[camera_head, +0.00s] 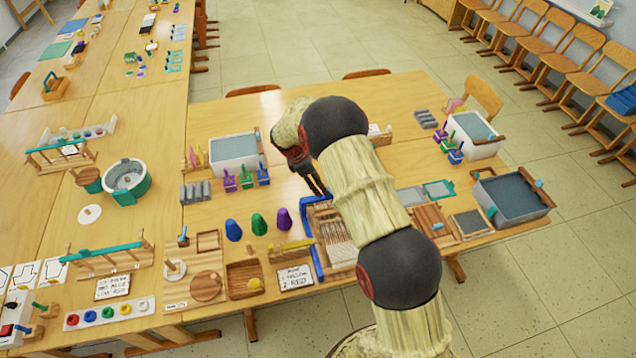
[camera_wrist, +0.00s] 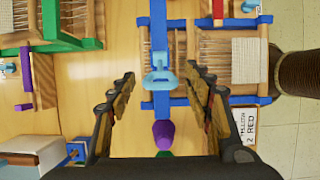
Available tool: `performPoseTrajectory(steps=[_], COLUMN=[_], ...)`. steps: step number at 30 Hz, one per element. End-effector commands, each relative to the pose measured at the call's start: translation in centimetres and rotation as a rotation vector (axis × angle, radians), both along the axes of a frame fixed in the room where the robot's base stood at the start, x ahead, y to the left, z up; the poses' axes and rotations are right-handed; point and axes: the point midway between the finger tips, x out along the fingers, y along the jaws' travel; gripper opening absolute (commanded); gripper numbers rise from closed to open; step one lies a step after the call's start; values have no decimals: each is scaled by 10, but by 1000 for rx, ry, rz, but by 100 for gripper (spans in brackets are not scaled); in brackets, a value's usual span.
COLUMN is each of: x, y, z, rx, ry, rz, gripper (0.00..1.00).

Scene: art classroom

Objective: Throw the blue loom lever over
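The blue-framed loom (camera_head: 318,262) stands on the table in the head view, partly hidden behind my arm. In the wrist view, its blue frame (camera_wrist: 264,60) and pale threads fill the upper right. A light-blue looped handle (camera_wrist: 160,80), which looks like the loom lever, lies on the dark blue bar at the loom's left side. My gripper (camera_wrist: 159,74) is open, its two fingers spread on either side of the handle. I see no contact; the height gap cannot be told. In the head view, my gripper (camera_head: 318,190) points down at the loom's far end.
A purple cone (camera_wrist: 163,133) stands close to the handle; blue (camera_head: 233,230) and green (camera_head: 258,224) cones stand beside it in the head view. A green-framed loom (camera_wrist: 70,42) is left in the wrist view. A lettered card (camera_head: 296,278) lies near the blue loom.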

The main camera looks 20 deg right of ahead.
Motion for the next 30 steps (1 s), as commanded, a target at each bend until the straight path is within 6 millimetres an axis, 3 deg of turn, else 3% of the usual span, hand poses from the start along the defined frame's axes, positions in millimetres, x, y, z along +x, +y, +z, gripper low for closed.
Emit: performPoseTrajectory(steps=[25, 30], x=[0, 0], y=[0, 0], z=[0, 0], rx=[0, 0], ry=[-1, -1], rz=[0, 0], gripper=[1, 0])
